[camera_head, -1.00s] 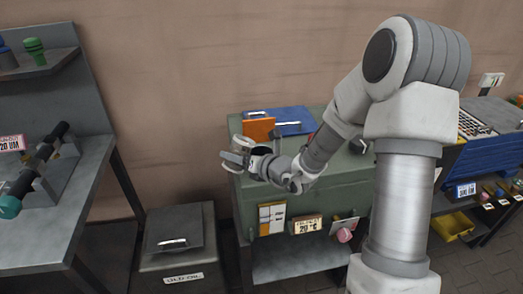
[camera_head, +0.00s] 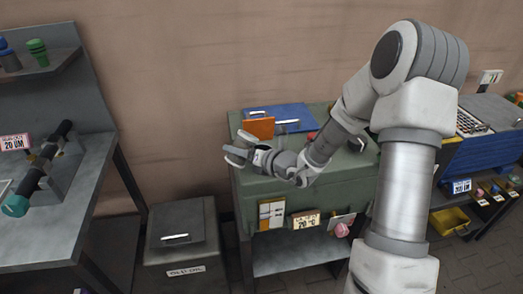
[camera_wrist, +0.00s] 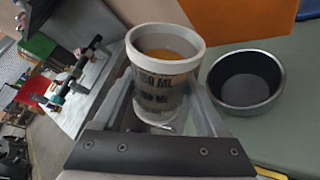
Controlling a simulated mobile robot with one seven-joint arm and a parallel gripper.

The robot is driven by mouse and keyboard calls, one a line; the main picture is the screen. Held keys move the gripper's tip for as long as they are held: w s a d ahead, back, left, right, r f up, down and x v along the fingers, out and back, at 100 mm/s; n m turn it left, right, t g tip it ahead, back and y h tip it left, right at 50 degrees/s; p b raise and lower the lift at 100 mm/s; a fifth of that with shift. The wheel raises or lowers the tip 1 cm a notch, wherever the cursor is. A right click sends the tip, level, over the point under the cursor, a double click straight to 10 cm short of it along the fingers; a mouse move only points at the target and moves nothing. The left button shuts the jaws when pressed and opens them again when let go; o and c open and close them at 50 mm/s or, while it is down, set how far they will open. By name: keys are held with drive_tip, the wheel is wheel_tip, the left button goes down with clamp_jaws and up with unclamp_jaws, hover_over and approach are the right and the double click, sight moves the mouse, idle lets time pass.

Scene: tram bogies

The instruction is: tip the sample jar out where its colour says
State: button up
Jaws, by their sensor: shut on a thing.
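My gripper (camera_wrist: 160,125) is shut on the sample jar (camera_wrist: 163,80), a pale cup with dark "ML" markings. Amber-orange contents show inside its open top, and it looks about upright in the wrist view. In the head view my gripper (camera_head: 237,155) is at the left front edge of the green cabinet (camera_head: 330,178), and the jar is hard to make out there. A grey lidded bin (camera_head: 183,240) with a white label, perhaps "OLD OIL", stands on the floor left of the cabinet. A dark round dish with a metal rim (camera_wrist: 245,80) sits beside the jar in the wrist view.
On the cabinet are an orange box (camera_head: 257,128) and a blue flat thing (camera_head: 290,117). A small chart card (camera_head: 271,213) and a number sign (camera_head: 305,221) hang on its front. A grey workbench (camera_head: 60,215) stands left, a blue drawer unit (camera_head: 480,158) right.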

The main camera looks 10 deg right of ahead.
drive_tip(key=shift+d+m+y+p, duration=0.1)
drive_tip(key=shift+m+y+p, duration=0.35)
drive_tip(key=shift+p, duration=0.4)
drive_tip(key=shift+m+y+p, duration=0.25)
drive_tip(key=shift+m+p, duration=0.35)
drive_tip(key=shift+m, duration=0.05)
idle(0.7)
drive_tip(key=shift+r+m+g+y+p, duration=0.25)
drive_tip(key=shift+m+g+y+p, duration=0.05)
drive_tip(key=shift+m+p, duration=0.35)
idle(1.0)
drive_tip(key=shift+f+m+y, duration=0.3)
drive_tip(key=shift+m, duration=0.35)
idle(0.9)
drive_tip(key=shift+w+d+r+m+y+p, duration=0.45)
drive_tip(key=shift+m+p, duration=0.25)
drive_tip(key=shift+p, duration=0.95)
drive_tip(key=shift+d+r+m+p, duration=0.15)
drive_tip(key=shift+r+m+p, duration=0.3)
drive_tip(key=shift+p, duration=0.4)
